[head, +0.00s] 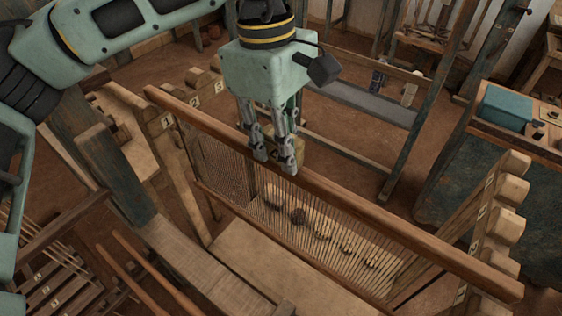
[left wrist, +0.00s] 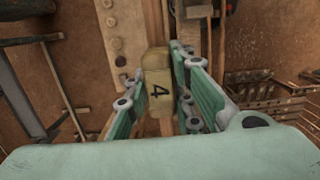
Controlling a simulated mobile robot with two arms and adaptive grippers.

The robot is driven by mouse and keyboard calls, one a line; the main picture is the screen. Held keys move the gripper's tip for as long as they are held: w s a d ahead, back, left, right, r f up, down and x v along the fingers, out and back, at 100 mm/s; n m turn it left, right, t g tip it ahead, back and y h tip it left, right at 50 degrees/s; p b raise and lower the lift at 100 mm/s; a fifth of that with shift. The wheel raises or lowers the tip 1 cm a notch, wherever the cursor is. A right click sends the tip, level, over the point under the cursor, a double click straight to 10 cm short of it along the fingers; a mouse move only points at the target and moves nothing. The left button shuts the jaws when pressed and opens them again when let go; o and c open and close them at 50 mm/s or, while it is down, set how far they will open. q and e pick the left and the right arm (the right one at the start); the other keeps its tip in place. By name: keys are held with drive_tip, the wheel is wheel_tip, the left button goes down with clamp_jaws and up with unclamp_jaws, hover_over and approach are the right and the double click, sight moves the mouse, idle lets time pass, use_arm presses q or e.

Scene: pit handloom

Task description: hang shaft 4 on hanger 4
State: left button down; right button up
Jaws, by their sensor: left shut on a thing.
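Shaft 4 (head: 390,222) is a long wooden bar with a row of thin heddles and a thinner lower bar below it. It slants across the head view. My left gripper (head: 274,160) points down at mid-bar and is shut on the shaft's block. In the left wrist view this block (left wrist: 157,88), marked 4, sits between the fingers. Numbered hanger blocks stand at the left (head: 192,100) and at the right (head: 490,228). The bar's ends lie near both rows; I cannot tell whether they touch, or which block is hanger 4. My right gripper is out of view.
Wooden loom posts and beams surround the shaft. A numbered slatted rack (head: 50,290) is at the lower left. A teal box (head: 505,108) stands on a bench at the right.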

use_arm(q)
wheel_tip(320, 180, up, 6)
drive_tip(key=shift+d+r+b, duration=0.1)
drive_tip(key=shift+r+b, duration=0.1)
drive_tip(key=shift+b, duration=0.55)
drive_tip(key=shift+r, duration=0.7)
